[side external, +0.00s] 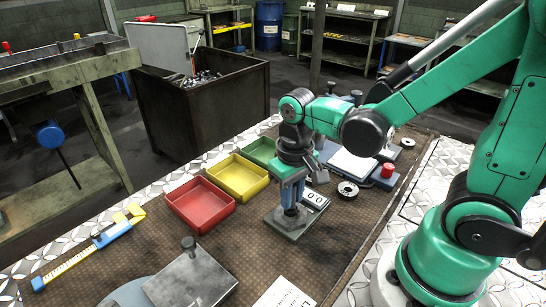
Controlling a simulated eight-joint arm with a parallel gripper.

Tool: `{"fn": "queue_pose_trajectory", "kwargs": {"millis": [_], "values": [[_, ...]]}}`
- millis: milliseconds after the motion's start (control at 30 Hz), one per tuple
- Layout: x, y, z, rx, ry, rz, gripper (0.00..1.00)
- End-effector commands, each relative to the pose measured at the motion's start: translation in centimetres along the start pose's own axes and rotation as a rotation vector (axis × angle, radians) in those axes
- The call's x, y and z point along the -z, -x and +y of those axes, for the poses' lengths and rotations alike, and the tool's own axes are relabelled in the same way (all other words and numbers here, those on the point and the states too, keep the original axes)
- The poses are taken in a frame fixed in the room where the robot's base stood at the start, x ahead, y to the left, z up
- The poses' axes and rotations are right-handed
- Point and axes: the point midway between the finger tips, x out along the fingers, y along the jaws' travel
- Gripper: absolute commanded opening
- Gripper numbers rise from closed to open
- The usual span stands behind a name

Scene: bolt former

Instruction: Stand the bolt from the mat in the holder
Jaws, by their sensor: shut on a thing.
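My gripper (291,198) points straight down above the holder, near the middle of the mat (345,218). Its jaws are shut on the bolt, which is mostly hidden by the fingers. The holder (283,229) is a grey-green block with a flat base, directly below my gripper. A small dark upright part (291,211) shows between the fingers and the holder. I cannot tell whether the bolt's lower end is inside the holder or just above it.
Red (199,203), yellow (238,177) and green (260,151) trays lie to the left. A yellow-blue caliper (90,246) lies at the front left. A grey metal block (190,280) stands in front. A ring-shaped part (347,190) and a red-topped block (386,177) are to the right.

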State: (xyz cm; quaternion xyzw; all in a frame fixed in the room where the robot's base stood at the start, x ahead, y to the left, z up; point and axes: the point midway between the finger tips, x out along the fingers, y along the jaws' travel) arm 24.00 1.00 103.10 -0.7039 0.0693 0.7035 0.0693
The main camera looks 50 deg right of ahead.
Motion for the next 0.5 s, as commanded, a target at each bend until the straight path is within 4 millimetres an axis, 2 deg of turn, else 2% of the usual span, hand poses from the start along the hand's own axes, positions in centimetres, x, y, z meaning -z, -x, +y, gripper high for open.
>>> {"fn": "queue_pose_trajectory", "kwargs": {"millis": [500], "values": [[0.05,-0.79,-0.01,0.0,0.0,0.0,0.0]]}}
